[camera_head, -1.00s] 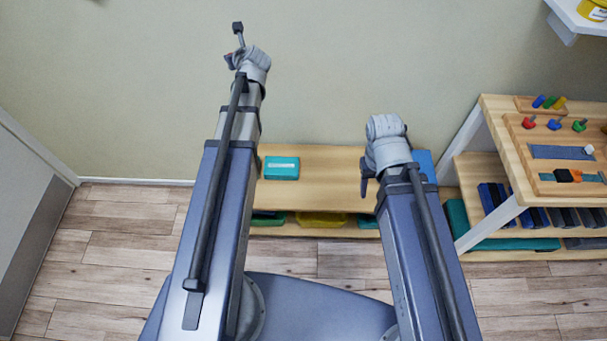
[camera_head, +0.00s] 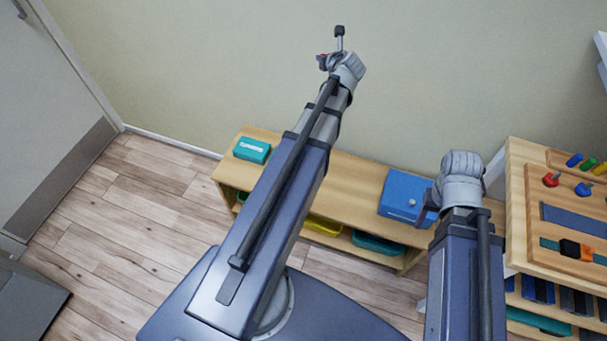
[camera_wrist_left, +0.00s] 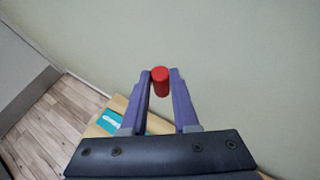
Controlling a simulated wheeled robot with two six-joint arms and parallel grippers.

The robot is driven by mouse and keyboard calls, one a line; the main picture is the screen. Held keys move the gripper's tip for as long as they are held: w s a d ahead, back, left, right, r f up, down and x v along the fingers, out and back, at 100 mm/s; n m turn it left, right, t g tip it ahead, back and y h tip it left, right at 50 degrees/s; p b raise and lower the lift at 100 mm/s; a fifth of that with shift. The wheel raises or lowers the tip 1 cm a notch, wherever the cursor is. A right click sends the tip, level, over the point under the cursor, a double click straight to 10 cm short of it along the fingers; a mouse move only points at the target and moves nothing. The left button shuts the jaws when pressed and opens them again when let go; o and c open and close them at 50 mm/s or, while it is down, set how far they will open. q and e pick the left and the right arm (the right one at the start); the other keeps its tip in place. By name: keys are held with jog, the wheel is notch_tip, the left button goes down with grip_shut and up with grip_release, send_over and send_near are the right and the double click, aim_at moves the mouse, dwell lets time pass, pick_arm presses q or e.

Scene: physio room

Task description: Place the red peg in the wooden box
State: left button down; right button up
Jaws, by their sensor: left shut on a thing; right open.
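My left gripper (camera_head: 326,63) is raised in front of the wall, above the low shelf. In the left wrist view its two fingers (camera_wrist_left: 160,90) are closed on the red peg (camera_wrist_left: 161,80), a short red cylinder held at the fingertips. Only a speck of red shows there in the head view (camera_head: 322,56). My right gripper (camera_head: 426,207) is low in front of the shelf's right part, open and empty, partly hidden by its own wrist. I cannot make out a wooden box for certain.
A low wooden shelf (camera_head: 345,175) stands along the wall, with a teal box (camera_head: 252,150) and a blue box (camera_head: 405,195) on top and coloured trays below. A wooden bench (camera_head: 530,215) with coloured pegs stands at right. Wood floor (camera_head: 120,215) is clear at left.

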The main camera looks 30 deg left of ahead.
pick_arm(q)
jog(key=s+d+f+n+g+y+b, duration=0.1)
jog(key=s+f+n+g+b, duration=0.1)
jog(key=f+b, duration=0.9)
jog(key=s+d+f+n+g+y+b, duration=0.1)
jog(key=s+f+b, duration=0.3)
jog(key=f+b, duration=0.8)
jog(key=s+d+f+n+g+y+b, duration=0.1)
jog(key=s+f+n+g+b, duration=0.2)
jog(key=f+b, duration=0.9)
notch_tip(320, 180, down, 2)
jog(key=shift+d+n, duration=0.3)
jog(key=shift+d, duration=0.1)
notch_tip(320, 180, down, 10)
jog(key=b, duration=1)
jog(key=shift+f, duration=0.15)
jog(key=c, duration=0.7)
grip_release()
